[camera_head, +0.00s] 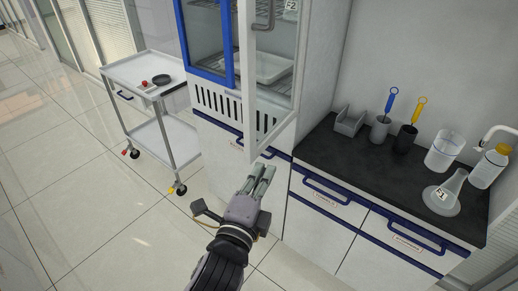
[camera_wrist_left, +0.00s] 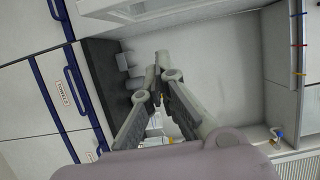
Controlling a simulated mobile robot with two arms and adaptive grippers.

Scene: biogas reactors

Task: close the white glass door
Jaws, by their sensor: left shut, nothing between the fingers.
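The white glass door (camera_head: 246,80) stands open in the head view, swung out from the tall cabinet. It has a white frame, a clear pane and a grey handle (camera_head: 264,14) near the top of the view. My left gripper (camera_head: 266,168) is shut and empty, just below the door's lower corner and in front of the drawer fronts. I cannot tell whether it touches the door. Its shut fingers also show in the wrist view (camera_wrist_left: 164,66). My right gripper is not in view.
A black counter (camera_head: 338,160) with blue-edged drawers (camera_head: 325,195) is at the right. It holds beakers (camera_head: 444,151), a flask (camera_head: 443,193) and cups with tools. A blue-framed door (camera_head: 208,40) is at the left of the cabinet. A white trolley (camera_head: 135,72) stands left; the tiled floor is clear.

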